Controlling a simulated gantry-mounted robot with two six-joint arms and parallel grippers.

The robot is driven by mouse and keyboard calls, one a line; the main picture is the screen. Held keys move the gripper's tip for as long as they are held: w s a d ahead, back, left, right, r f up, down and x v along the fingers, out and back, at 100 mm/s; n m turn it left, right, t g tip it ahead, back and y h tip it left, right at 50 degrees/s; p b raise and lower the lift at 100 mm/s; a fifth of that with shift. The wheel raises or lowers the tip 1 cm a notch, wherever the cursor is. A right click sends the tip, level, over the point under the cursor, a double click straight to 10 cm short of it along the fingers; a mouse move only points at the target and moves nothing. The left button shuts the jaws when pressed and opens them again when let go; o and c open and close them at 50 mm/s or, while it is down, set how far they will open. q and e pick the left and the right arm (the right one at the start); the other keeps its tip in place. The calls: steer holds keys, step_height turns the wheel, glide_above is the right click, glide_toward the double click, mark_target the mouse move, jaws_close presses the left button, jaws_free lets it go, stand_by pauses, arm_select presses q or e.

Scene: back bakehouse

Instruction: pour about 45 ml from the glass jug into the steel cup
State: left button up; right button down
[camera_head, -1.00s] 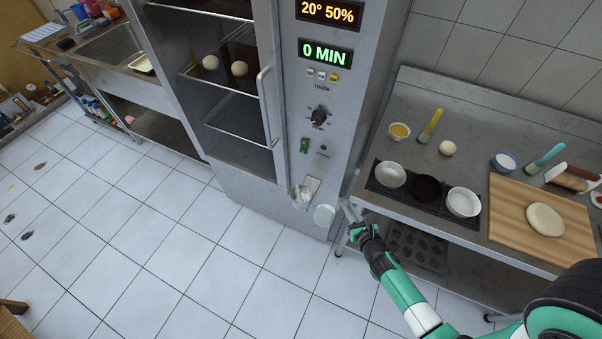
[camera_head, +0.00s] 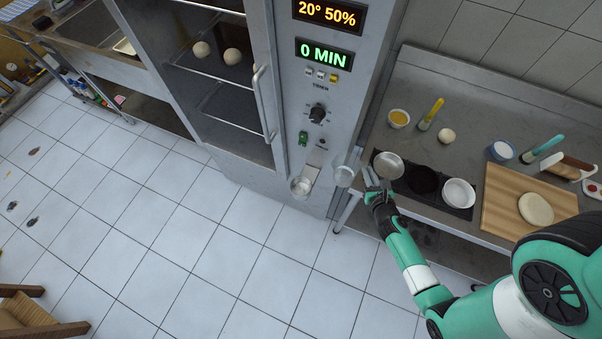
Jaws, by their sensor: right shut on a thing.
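The glass jug (camera_head: 344,176) is a small, clear, pale vessel in front of the cabinet's right edge. My right gripper (camera_head: 368,180) is shut on it from the right and holds it clear of the bench. Its tilt and its contents are too small to tell. The steel cup (camera_head: 300,187) stands on a small bracket on the cabinet front, left of the jug and apart from it. How full the cup is I cannot make out. My left gripper is not in view.
The steel cabinet (camera_head: 330,118) with its glass door stands behind the cup. On the bench (camera_head: 408,107) at right are a dark tray with bowls (camera_head: 459,193), a yellow bowl (camera_head: 399,118), brushes, dough and a wooden board (camera_head: 498,207).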

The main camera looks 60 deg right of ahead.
mark_target(337, 175)
steer(key=shift+w+a+n+g+b, duration=0.3)
steer(key=shift+w+n+b, duration=0.2)
steer(key=shift+b, duration=0.2)
steer(key=w+n+b, duration=0.1)
steer(key=w+a+n+g+h+b, duration=0.1)
steer(key=w+a+n+h+b, duration=0.1)
steer(key=w, duration=0.1)
steer(key=shift+a+r+n+g, duration=0.25)
steer(key=shift+n+g, duration=0.05)
steer(key=shift+g, duration=0.1)
steer(key=shift+w+a+r, duration=0.15)
steer(key=shift+w+r, duration=0.05)
steer(key=shift+w, duration=0.05)
steer(key=shift+w+a+r+n, duration=0.15)
steer(key=shift+r+n, duration=0.2)
steer(key=shift+n, duration=0.05)
steer(key=shift+w+a+r+n+g+h, duration=0.1)
steer(key=shift+w+r+n+g+h, duration=0.1)
steer(key=shift+w+n+g+h, duration=0.15)
steer(key=shift+w+a+f+n, duration=0.1)
steer(key=shift+a+n, duration=0.05)
steer(key=shift+n, duration=0.1)
steer(key=shift+w+a+r+n+g+h, duration=0.15)
steer(key=shift+w+r+n+g+h, duration=0.05)
steer(key=shift+n+g+h, duration=0.2)
steer(key=shift+w+a, duration=0.1)
steer(key=shift+w, duration=0.05)
steer(key=shift+w+a+n+h, duration=0.2)
steer(key=shift+w+n+h, duration=0.1)
steer(key=shift+n, duration=0.2)
